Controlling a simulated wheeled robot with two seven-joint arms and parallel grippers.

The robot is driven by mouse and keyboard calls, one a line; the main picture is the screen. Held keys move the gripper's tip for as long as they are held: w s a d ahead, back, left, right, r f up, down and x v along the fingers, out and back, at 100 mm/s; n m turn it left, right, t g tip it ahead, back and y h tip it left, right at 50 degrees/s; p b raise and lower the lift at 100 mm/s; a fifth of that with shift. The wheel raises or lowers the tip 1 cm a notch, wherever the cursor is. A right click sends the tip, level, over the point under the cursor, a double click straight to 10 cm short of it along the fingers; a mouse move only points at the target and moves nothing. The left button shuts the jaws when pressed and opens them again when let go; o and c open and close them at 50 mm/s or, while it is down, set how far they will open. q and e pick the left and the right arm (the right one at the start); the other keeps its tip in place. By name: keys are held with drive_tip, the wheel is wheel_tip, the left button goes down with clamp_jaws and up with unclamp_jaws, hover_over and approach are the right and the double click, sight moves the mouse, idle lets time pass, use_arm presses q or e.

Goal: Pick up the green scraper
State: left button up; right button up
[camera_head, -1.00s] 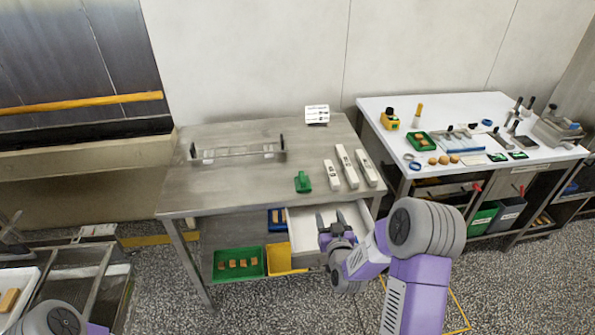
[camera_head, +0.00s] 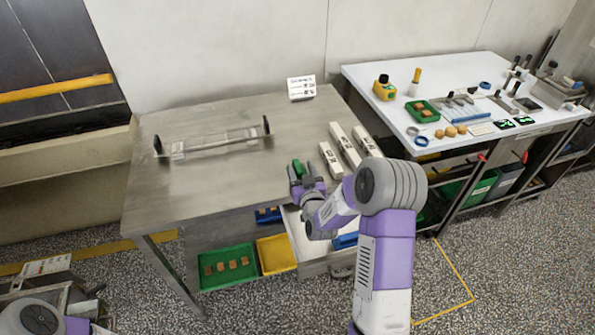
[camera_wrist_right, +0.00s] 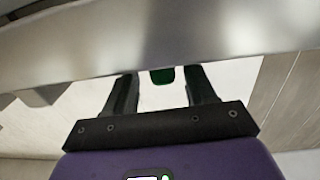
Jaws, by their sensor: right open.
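The green scraper (camera_head: 298,167) lies near the front edge of the steel table (camera_head: 215,185), partly hidden behind my right gripper in the head view. My right gripper (camera_head: 302,183) is open at that front edge, with its fingers pointing toward the scraper. In the right wrist view, the green end of the scraper (camera_wrist_right: 162,76) shows between and beyond the two dark fingertips (camera_wrist_right: 162,84). I see no grip on it. Only a link of my left arm shows at the lower left of the head view; its gripper cannot be made out.
Several white blocks (camera_head: 345,145) lie right of the scraper. Below, the drawer (camera_head: 300,240) is open, beside green (camera_head: 205,284) and yellow (camera_head: 277,256) bins. A white table (camera_head: 440,75) stands right.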

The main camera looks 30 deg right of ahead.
sight(297, 162)
drive_tip(key=shift+a+x, duration=0.2)
drive_tip(key=shift+x, duration=2)
drive_tip(key=shift+w, duration=0.1)
clamp_jaws()
drive_tip(key=shift+s+r, duration=0.25)
drive_tip(key=s+a+r+p, duration=0.1)
drive_tip(key=s+a+r, duration=0.1)
drive_tip(key=s+r, duration=0.3)
drive_tip(key=s+a+r+p, duration=0.1)
drive_tip(key=s+a+r, duration=0.1)
drive_tip(key=s, duration=0.5)
drive_tip(key=w+a+f+n+y, duration=0.1)
drive_tip(key=w+a+n+y, duration=0.15)
drive_tip(key=a, duration=0.45)
drive_tip(key=w+a+f+n+y, duration=0.1)
drive_tip(key=w+a+y, duration=0.25)
drive_tip(key=a, duration=0.35)
drive_tip(key=s+d+r+m+h, duration=0.2)
drive_tip(key=s+d+h, duration=0.4)
drive_tip(key=d, duration=0.8)
drive_tip(key=shift+s+r+m, duration=0.2)
drive_tip(key=shift+s+m, duration=0.3)
drive_tip(key=shift+m, duration=0.25)
